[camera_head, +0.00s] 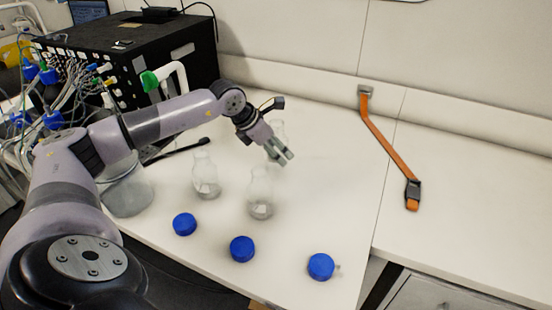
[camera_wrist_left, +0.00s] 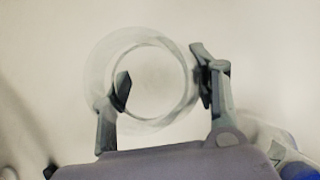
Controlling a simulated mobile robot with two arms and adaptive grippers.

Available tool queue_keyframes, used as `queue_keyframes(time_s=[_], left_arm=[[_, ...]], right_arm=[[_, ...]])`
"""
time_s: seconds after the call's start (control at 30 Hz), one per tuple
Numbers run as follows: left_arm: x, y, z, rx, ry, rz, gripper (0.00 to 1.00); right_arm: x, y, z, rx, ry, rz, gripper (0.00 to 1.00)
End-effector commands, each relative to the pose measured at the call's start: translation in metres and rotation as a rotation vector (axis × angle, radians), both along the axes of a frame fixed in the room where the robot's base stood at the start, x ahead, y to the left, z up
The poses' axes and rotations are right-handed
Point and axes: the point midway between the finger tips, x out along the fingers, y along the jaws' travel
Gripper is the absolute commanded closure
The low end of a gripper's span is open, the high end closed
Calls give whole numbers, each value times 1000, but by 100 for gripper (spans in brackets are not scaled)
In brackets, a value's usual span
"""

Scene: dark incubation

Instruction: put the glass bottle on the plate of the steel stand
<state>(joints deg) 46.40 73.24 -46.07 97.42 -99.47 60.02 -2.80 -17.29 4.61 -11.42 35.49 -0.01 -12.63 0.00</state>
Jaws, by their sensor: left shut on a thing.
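My left gripper (camera_head: 280,154) is shut on a clear glass bottle (camera_head: 278,130), which stands out only faintly against the pale table. In the left wrist view, the gripper (camera_wrist_left: 163,82) has one finger on each side of the bottle's round outline (camera_wrist_left: 140,124), seen end-on. I cannot tell whether the bottle's base touches the table. Two similar bottles stand upright nearby, one on the left (camera_head: 206,178) and one nearer (camera_head: 260,194). I see no steel stand or plate in these views. My right gripper is not in view.
Three blue caps (camera_head: 185,223) (camera_head: 242,249) (camera_head: 321,266) lie along the table's front. A larger glass vessel (camera_head: 128,192) stands at left, below my arm. A black box with tubes (camera_head: 130,50) is at back left. An orange strap (camera_head: 386,146) lies right; the table between is clear.

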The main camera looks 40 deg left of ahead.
Motion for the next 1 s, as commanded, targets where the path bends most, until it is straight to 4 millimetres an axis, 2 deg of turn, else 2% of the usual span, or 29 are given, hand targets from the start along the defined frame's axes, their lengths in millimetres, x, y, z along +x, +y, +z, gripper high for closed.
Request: queue_keyframes(time_s=[0.2, 0.3, 0.67, 0.7, 1.0], left_arm=[[0, 0, -31, 1, 2, 0, 80], [0, 0, -39, 0, 0, 0, 80], [0, 0, -44, 0, -1, -1, 80], [0, 0, -44, 1, 1, -1, 44], [0, 0, -43, 1, 1, -1, 25]], right_arm=[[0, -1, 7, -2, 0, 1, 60], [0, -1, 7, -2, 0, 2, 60], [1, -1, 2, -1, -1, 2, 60], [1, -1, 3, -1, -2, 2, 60], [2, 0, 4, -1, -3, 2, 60]])
